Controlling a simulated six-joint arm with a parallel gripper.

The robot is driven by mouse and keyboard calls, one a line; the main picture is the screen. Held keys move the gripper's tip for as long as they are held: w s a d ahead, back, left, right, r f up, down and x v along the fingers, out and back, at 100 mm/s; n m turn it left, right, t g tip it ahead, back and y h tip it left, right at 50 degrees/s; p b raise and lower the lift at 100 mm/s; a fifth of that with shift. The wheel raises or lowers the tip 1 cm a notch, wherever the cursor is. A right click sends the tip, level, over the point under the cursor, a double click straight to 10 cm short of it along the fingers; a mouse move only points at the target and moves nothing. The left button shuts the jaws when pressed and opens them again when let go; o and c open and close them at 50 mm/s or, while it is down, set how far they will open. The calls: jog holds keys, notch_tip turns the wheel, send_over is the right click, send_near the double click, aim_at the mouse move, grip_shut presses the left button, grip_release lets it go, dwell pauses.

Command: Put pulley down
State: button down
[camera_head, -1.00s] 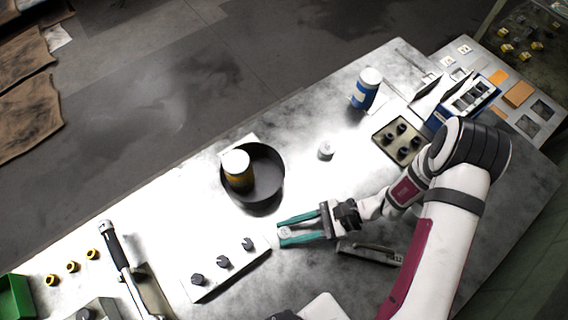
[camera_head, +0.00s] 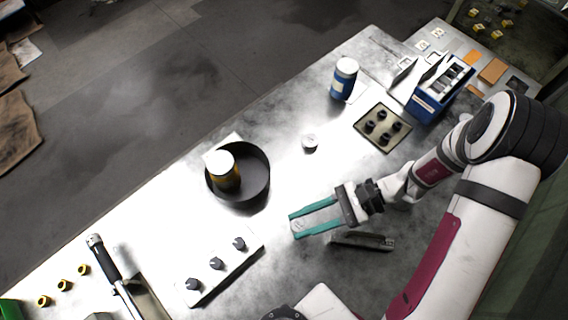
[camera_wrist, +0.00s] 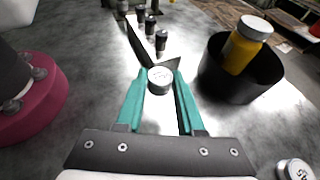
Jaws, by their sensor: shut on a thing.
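The pulley, a small pale-topped disc (camera_wrist: 160,78), sits between my fingertips in the wrist view. My gripper (camera_wrist: 160,84) is shut on it, one teal finger on each side. In the head view my gripper (camera_head: 293,228) is over the bench, right of a white block with dark knobs (camera_head: 220,268) and below right of the dark round pan (camera_head: 262,190). The pulley is hard to make out there against the bright bench. I cannot tell whether it touches the surface.
A yellow white-capped bottle (camera_head: 225,178) stands in the pan. A small white round part (camera_head: 310,143) lies right of it. A blue jar (camera_head: 343,80), a tray with dark knobs (camera_head: 383,127) and a blue bin (camera_head: 440,92) are farther back. A flat metal piece (camera_head: 360,241) lies below my gripper.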

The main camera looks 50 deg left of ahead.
jog(key=w+d+r, duration=0.4)
jog(key=d, duration=0.1)
jog(key=shift+w+d, duration=0.1)
jog(key=w+a+f+m+t+y, duration=0.1)
jog(key=w+a+m+t+y, duration=0.25)
jog(key=w, duration=0.35)
jog(key=w+a+m+t+y, duration=0.25)
jog(key=w+m, duration=0.25)
jog(key=w, duration=0.3)
jog(key=w+d+m+t+y, duration=0.1)
jog(key=w+d+m+t, duration=0.3)
jog(key=w+m+t, duration=0.7)
jog(key=w+d+m+t+h, duration=0.7)
jog(key=w+d+t+h, duration=0.1)
jog(key=w+d, duration=1.05)
jog(key=shift+m+h, duration=0.25)
jog(key=shift+h, duration=0.15)
jog(key=f, duration=0.3)
jog(key=d+f, duration=0.1)
jog(key=f, duration=0.5)
jog(key=shift+s+d+f, duration=0.2)
jog(key=shift+s+f, duration=0.05)
jog(key=shift+f, duration=0.1)
jog(key=shift+f, duration=0.1)
